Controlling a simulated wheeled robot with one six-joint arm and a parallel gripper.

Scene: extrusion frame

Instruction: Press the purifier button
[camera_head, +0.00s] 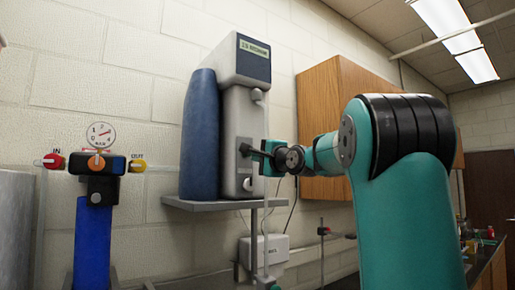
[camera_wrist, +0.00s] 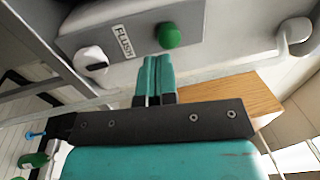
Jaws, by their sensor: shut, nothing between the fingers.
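The purifier (camera_head: 243,105) is a light grey upright unit with a dark top and a blue cylinder on its left side, standing on a wall shelf. In the wrist view, a round green button (camera_wrist: 169,36) sits on a grey panel beside a label reading FLUSH (camera_wrist: 123,41). My gripper (camera_head: 244,150) is at the purifier's front in the head view. In the wrist view its teal fingers (camera_wrist: 157,60) are shut together and empty, their tips just below the green button in the picture. I cannot tell whether they touch the panel. The button is not distinguishable in the head view.
The shelf (camera_head: 190,205) supports the purifier. A blue filter (camera_head: 91,245) with a gauge (camera_head: 101,135) and red and yellow knobs stands at left. A wooden cabinet (camera_head: 320,90) is behind my arm. A white knob (camera_wrist: 92,60) sits near the label.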

